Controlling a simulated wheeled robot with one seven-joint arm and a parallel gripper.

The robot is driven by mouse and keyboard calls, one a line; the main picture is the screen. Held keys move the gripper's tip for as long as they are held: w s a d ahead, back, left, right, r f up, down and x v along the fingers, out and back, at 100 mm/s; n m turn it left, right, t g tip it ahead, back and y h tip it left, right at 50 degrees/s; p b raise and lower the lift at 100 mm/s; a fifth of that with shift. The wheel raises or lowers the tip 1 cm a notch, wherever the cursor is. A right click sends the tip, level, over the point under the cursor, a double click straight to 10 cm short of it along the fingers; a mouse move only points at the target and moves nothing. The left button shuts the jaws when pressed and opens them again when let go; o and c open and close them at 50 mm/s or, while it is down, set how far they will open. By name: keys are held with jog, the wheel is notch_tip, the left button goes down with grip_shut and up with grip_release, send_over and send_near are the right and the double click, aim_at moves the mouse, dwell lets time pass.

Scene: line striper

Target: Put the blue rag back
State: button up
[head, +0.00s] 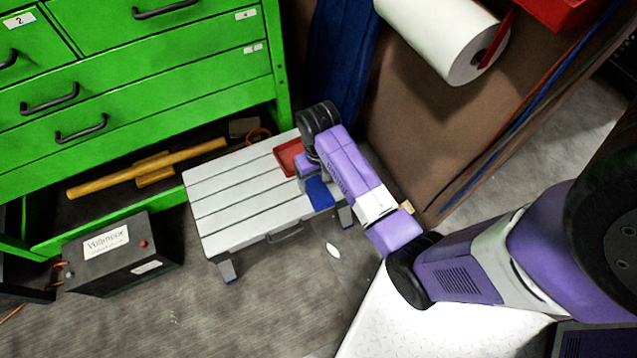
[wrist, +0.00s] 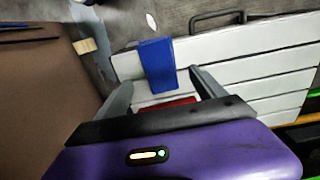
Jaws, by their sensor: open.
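A small blue block-like piece, which may be the folded blue rag (head: 319,194), lies on the right end of the grey slatted step bench (head: 235,190). It also shows in the wrist view (wrist: 157,62), upper middle. A red tray (head: 288,157) sits behind it on the bench, partly hidden by my arm. My gripper (wrist: 162,88) is open and hangs over the right end of the bench. The blue piece appears between and beyond its fingertips, and the red tray lies below them. Nothing is held. In the head view my arm hides the fingers.
A green drawer cabinet (head: 150,80) stands behind the bench, with a yellow tool on its lower shelf. A dark blue cloth (head: 342,60) hangs beside a brown panel (head: 410,120) with a white paper roll (head: 440,35). A black battery box (head: 122,252) stands at left. Floor in front is mostly clear.

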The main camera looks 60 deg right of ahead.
aim_at(319, 192)
notch_tip(319, 192, up, 6)
jog(key=p, duration=0.1)
jog(key=s+a+f+n+t+h, duration=0.2)
jog(key=s+a+n+t, duration=0.2)
jog(key=s+a+t, duration=0.35)
jog(key=s+a+r+n+t, duration=0.1)
jog(key=s+a+r+t, duration=0.1)
jog(key=r, duration=0.6)
jog(key=s+a+r+n+t+y, duration=0.1)
jog(key=s+a+r+t, duration=0.2)
jog(key=s+a+r, duration=0.2)
jog(key=s+a+r+t+y, duration=0.1)
jog(key=s+a+r+t, duration=0.1)
jog(key=r, duration=0.9)
jog(key=shift+s+a+r+n, duration=0.4)
jog(key=shift+s+a, duration=0.5)
jog(key=shift+a, duration=0.2)
